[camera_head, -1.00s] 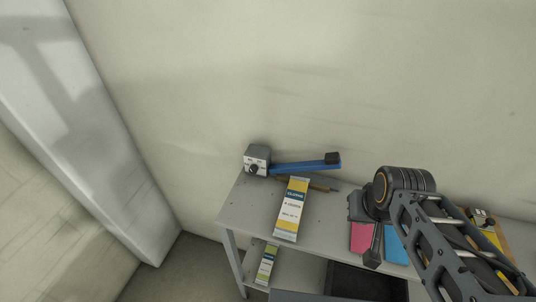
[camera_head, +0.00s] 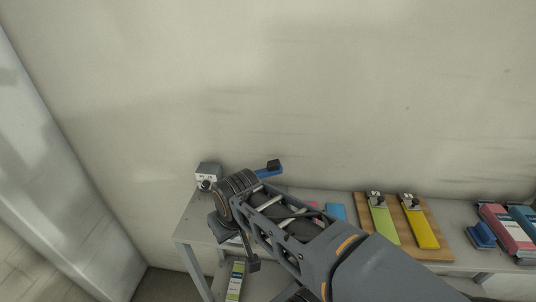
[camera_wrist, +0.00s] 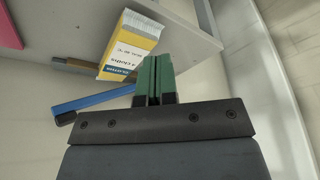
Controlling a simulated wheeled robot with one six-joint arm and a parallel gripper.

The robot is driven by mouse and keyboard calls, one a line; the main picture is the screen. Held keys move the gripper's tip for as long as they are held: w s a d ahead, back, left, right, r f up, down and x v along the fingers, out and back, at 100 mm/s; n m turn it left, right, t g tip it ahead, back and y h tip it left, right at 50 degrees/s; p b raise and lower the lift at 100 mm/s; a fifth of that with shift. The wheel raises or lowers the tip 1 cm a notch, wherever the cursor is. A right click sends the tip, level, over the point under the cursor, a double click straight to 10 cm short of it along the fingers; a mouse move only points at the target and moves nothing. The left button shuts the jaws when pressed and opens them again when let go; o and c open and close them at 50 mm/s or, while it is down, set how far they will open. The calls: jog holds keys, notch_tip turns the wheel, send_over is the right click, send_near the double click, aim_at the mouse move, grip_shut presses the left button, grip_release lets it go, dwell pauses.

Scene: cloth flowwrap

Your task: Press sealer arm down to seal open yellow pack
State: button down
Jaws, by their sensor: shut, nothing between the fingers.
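The sealer has a grey-white box (camera_head: 207,173) at the table's left end and a blue arm (camera_head: 268,172) with a black knob (camera_head: 274,164). The blue arm (camera_wrist: 98,100) also crosses the left of the wrist view, its black end at lower left. The yellow and white pack (camera_wrist: 131,46) lies on the table, its labelled end near the blue arm; my arm mostly hides it in the head view. My gripper (camera_wrist: 155,72) is shut and empty, its green fingers just right of the pack's end. The fingers overlap the blue arm's right end in view; I cannot tell whether they touch.
A wooden board (camera_head: 407,227) with green and yellow strips lies on the table to the right. Pink and blue sheets (camera_head: 336,212) lie behind my arm. A blue block (camera_head: 480,236) and bundles stand further right. A green-labelled pack (camera_head: 235,281) is on the lower shelf.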

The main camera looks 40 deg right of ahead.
notch_tip(320, 180, up, 19)
jog(key=n+g+p, duration=0.2)
jog(key=n+g, duration=0.1)
jog(key=n, duration=0.6)
send_over(271, 163)
jog(key=shift+a+y, duration=0.1)
jog(key=shift+y, duration=0.3)
jog(key=f, duration=0.6)
jog(key=f+b, duration=0.1)
jog(key=f, duration=0.2)
jog(key=shift+w+a+f, duration=0.1)
jog(key=shift+w+a, duration=0.2)
jog(key=shift+a, duration=0.1)
jog(key=f, duration=0.3)
jog(key=shift+s+d, duration=0.35)
jog(key=shift+s+d+f, duration=0.2)
jog(key=shift+d+f, duration=0.05)
jog(key=shift+f, duration=0.4)
